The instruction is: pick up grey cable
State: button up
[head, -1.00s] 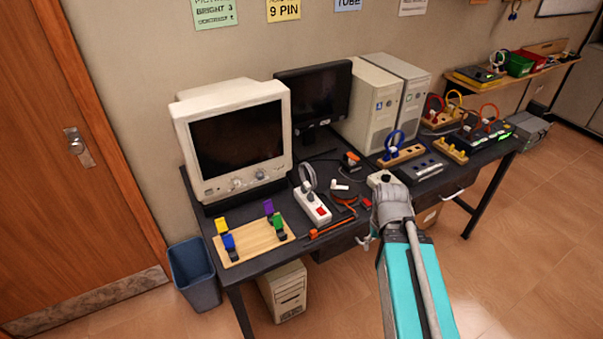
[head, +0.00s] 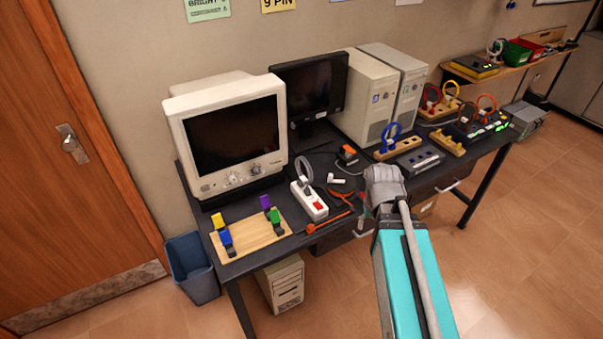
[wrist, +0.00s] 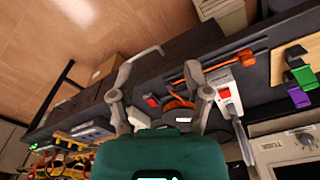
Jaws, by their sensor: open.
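The grey cable (head: 305,172) stands as a loop on a white power strip (head: 310,203) with a red switch, in front of the CRT monitor. In the wrist view, the grey cable (wrist: 236,120) hangs by the power strip (wrist: 221,84), right of my fingers. My gripper (wrist: 160,75) is open and empty, its two fingers spread over the table's front part. In the head view my arm reaches in right of the cable and apart from it; its fingers are mostly hidden behind the wrist.
A wooden board (head: 252,237) with coloured clips is at the left. The CRT monitor (head: 229,135) stands behind. A blue cable loop (head: 390,134) on a wooden block is to the right.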

jog(key=w+a+r+n+t+p, duration=0.25)
jog(key=w+a+r+p, duration=0.35)
jog(key=w+a+r, duration=0.3)
jog(key=n+t+y+p, duration=0.1)
jog(key=n+t+p, duration=0.1)
jog(key=n+p, duration=0.3)
send_near(303, 159)
jog(key=r, duration=0.1)
jog(key=s+r+p, duration=0.1)
jog(key=shift+s+r+m, duration=0.1)
jog(key=shift+r+m, duration=0.25)
jog(key=b+x, duration=0.7)
jog(key=x, duration=0.1)
jog(key=shift+f+b, duration=0.3)
jog(key=shift+f, duration=0.15)
jog(key=shift+d+b+x, duration=0.2)
jog(key=shift+b+x, duration=2.25)
jog(key=shift+x, duration=0.1)
jog(key=shift+c, duration=0.3)
